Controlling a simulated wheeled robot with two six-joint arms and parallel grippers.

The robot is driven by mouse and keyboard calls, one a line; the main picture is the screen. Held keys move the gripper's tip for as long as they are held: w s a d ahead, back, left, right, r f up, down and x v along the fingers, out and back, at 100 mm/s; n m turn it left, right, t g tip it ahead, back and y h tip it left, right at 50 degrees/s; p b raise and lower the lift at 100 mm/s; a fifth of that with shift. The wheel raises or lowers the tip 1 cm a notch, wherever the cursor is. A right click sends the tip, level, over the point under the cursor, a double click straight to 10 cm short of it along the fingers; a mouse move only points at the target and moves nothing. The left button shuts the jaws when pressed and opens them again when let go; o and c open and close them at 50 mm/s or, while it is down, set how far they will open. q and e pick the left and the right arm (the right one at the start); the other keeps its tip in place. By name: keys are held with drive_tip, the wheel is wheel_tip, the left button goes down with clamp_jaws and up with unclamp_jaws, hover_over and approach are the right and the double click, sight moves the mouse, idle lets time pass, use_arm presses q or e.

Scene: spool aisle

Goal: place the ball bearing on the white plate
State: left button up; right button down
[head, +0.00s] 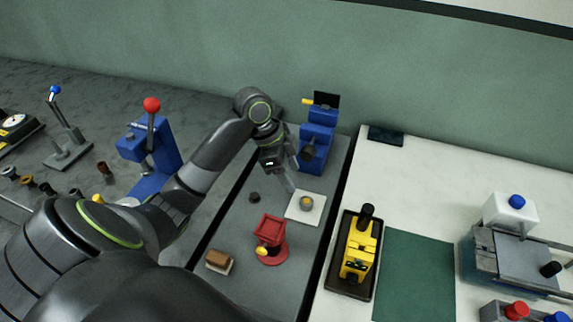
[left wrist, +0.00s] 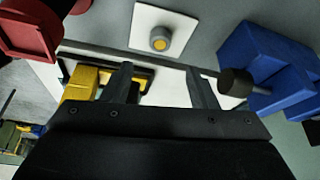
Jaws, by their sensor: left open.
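The white plate (head: 314,219) lies flat on the grey bench top in the head view. It also shows at the top of the left wrist view (left wrist: 146,20). The ball bearing, a small grey ring with a yellow middle (head: 306,203), sits on the plate, near its middle; it also shows in the left wrist view (left wrist: 159,40). My left gripper (head: 286,182) is just behind and above the plate's upper left corner. My right gripper is not in view.
A blue machine (head: 318,140) stands right behind the plate. A red stand (head: 270,240), a small dark round part (head: 254,197) and a brown-topped block (head: 219,261) are on the same bench. A yellow device on a black tray (head: 359,250) stands to the right.

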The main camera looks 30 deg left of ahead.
use_arm(q)
drive_tip(key=shift+v, duration=1.3)
